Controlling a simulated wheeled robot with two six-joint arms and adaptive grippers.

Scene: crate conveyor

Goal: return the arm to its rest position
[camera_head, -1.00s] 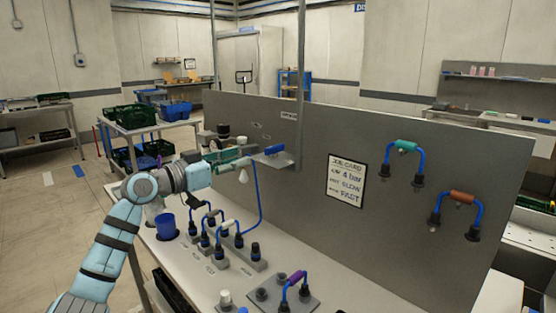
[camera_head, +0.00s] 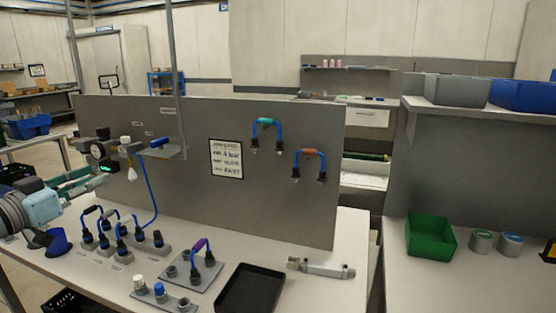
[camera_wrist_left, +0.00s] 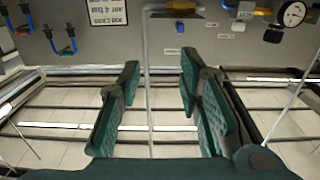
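My left arm comes in at the left edge of the head view, at about the height of the bench panel's fittings. Its gripper (camera_head: 98,180) points toward the gauge and valve area of the panel. In the left wrist view the two green ribbed fingers of the left gripper (camera_wrist_left: 162,108) stand wide apart with nothing between them. My right arm and gripper are in neither current view.
The grey panel (camera_head: 280,205) carries a job card (camera_head: 226,159), a gauge (camera_head: 98,151) and looped hoses. A blue cup (camera_head: 57,242), hose fittings and a black tray (camera_head: 249,290) occupy the bench. A green bin (camera_head: 430,236) and cans stand right.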

